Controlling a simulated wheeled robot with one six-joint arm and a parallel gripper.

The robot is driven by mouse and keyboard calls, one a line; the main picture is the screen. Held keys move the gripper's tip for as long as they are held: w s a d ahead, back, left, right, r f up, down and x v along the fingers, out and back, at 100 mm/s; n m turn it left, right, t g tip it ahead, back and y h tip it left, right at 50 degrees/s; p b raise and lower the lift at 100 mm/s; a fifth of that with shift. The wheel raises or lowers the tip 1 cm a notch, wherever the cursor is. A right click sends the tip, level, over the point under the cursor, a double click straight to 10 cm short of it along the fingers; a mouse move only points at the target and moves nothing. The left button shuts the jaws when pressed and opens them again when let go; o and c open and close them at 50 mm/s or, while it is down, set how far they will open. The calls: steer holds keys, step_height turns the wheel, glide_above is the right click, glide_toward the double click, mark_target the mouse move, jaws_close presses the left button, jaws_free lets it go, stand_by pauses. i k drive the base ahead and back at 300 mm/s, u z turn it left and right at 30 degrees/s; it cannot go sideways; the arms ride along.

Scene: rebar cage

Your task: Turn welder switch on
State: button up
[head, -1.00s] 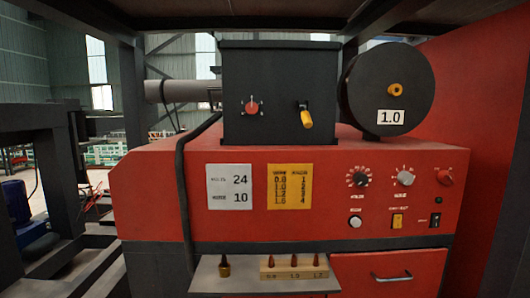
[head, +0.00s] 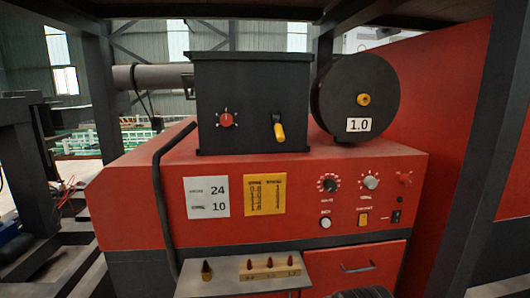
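The red welder (head: 140,190) fills the middle of the head view. On the right of its front panel are a small black rocker switch (head: 396,216) and a yellow switch (head: 363,219). The labels by them are too small to read, and I cannot tell whether either switch is on. Two dials, a black one (head: 329,183) and a grey one (head: 370,181), sit above, with a red knob (head: 404,178) to their right. A dark rounded shape at the bottom edge, below the drawer, may be part of my gripper (head: 364,293). Its fingers are not clear.
A black box (head: 252,95) with a red knob and yellow-tipped lever stands on the welder, beside a black spool (head: 381,86) marked 1.0. A shelf (head: 225,287) holding nozzle tips juts out below. A drawer handle (head: 358,268) protrudes. A dark post (head: 484,160) stands at right.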

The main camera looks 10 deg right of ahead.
mark_target(405, 180)
steer(key=z, duration=0.6)
steer(key=i, duration=0.4)
steer(key=z, duration=0.2)
